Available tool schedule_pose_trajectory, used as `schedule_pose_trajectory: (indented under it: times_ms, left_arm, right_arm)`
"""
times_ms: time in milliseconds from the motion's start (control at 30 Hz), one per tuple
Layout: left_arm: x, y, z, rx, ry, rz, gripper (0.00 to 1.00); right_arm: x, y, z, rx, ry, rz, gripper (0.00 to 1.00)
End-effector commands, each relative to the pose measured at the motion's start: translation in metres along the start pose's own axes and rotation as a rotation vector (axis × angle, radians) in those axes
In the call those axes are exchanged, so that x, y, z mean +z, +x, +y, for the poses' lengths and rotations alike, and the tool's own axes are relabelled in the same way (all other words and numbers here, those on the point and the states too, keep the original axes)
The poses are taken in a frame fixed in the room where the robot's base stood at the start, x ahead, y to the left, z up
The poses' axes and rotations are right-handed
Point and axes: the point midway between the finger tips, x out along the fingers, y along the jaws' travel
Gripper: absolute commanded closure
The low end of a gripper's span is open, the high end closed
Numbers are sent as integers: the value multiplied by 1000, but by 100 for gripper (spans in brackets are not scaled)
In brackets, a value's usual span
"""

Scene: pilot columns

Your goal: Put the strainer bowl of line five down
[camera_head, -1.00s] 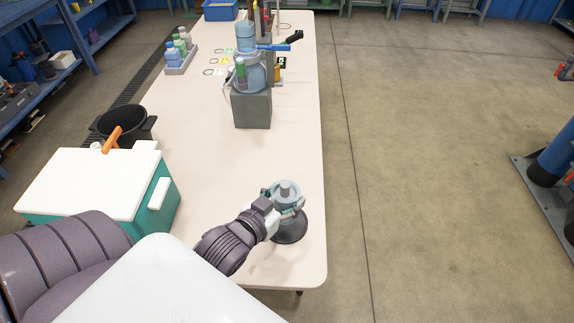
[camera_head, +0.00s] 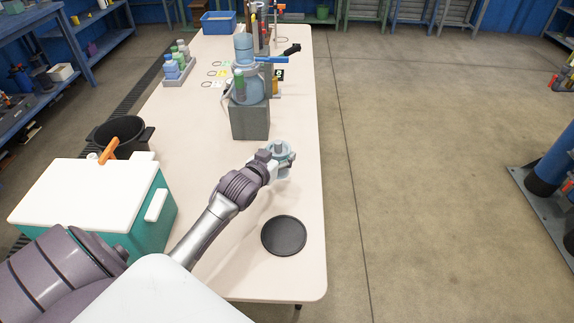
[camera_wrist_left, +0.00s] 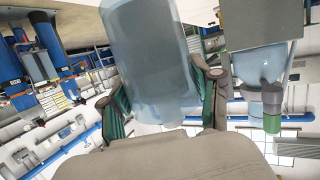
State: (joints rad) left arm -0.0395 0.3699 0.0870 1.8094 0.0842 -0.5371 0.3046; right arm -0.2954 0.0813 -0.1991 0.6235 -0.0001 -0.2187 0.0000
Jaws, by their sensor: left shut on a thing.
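The strainer bowl (camera_head: 279,146), a pale blue-grey cylinder, is held over the table by my left gripper (camera_head: 281,162). In the left wrist view the bowl (camera_wrist_left: 150,60) is a see-through blue cylinder between the two fingers of my left gripper (camera_wrist_left: 165,103). The gripper is shut on it. A black round plate (camera_head: 284,236) lies bare on the table near its front right, apart from the bowl. The grey block (camera_head: 250,121) with a blue vessel (camera_head: 249,88) and blue lever (camera_head: 272,60) stands beyond the bowl. My right gripper is not in view.
A teal cooler with a white lid (camera_head: 90,192) and a black bucket (camera_head: 121,134) stand at the left. A bottle rack (camera_head: 179,72) and blue bin (camera_head: 218,24) are farther back on the white table (camera_head: 190,115). The table around the black plate is clear.

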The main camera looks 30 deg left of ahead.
Motion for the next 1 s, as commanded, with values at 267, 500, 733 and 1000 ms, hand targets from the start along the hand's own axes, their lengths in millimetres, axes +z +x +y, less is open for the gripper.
schedule_pose_trajectory:
  times_ms: [267,500,733,1000]
  left_arm:
    - [10,37,10,1,0,1,73]
    - [40,47,10,0,0,-2,73]
    - [48,50,10,1,1,2,73]
    - [51,50,10,1,1,0,32]
  right_arm:
    - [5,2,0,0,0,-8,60]
    - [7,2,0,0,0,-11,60]
    - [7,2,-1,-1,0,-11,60]
    - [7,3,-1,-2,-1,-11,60]
